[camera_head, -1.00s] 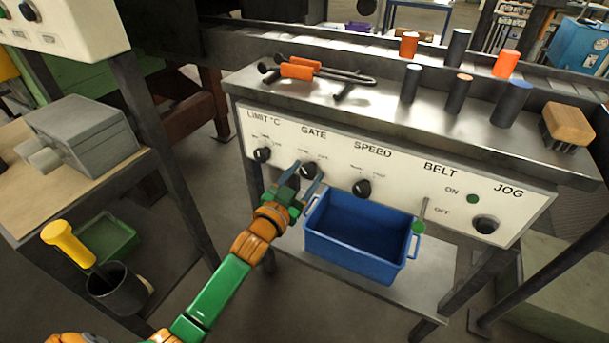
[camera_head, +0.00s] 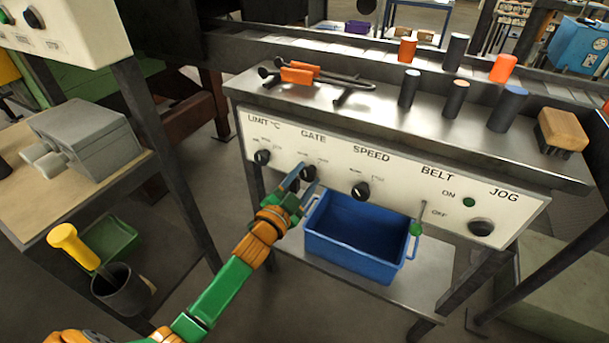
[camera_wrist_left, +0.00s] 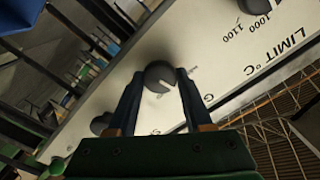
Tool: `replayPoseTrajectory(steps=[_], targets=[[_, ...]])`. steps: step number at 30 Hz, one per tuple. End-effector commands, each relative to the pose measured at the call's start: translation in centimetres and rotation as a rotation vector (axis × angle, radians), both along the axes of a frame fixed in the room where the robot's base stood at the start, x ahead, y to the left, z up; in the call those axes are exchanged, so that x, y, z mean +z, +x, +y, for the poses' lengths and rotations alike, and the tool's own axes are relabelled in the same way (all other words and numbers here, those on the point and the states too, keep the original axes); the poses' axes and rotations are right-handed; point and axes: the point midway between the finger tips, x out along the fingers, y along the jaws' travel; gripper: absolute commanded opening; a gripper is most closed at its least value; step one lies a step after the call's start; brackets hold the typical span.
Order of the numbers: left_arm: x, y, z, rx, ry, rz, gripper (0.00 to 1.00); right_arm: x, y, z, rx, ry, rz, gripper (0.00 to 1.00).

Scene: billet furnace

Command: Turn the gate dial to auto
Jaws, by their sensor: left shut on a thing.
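The gate dial (camera_head: 308,172) is a round black knob under the GATE label on the white control panel (camera_head: 405,190). My left gripper (camera_head: 304,178) reaches it from below and is shut on it. In the left wrist view the dial (camera_wrist_left: 158,76) sits between the two fingertips (camera_wrist_left: 158,84), with a light notch on its face. The small position marks around the dial are partly covered by the fingers, and I cannot read which one it points to. My right gripper is not in view.
The limit dial (camera_head: 262,157) is to the left and the speed dial (camera_head: 360,190) to the right. A blue bin (camera_head: 350,250) stands below the panel on a shelf. The belt lever (camera_head: 420,215) is farther right.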

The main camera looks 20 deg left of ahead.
Motion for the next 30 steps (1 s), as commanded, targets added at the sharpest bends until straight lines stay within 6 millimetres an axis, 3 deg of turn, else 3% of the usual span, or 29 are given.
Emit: replayPoseTrajectory(steps=[18,30], targets=[[-0.13,-0.01,-0.02,0.0,0.553,-0.041,0.0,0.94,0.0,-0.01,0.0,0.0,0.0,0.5],[-0.18,-0.01,-0.05,-0.001,0.766,-0.058,0.0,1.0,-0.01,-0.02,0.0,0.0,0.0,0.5]])
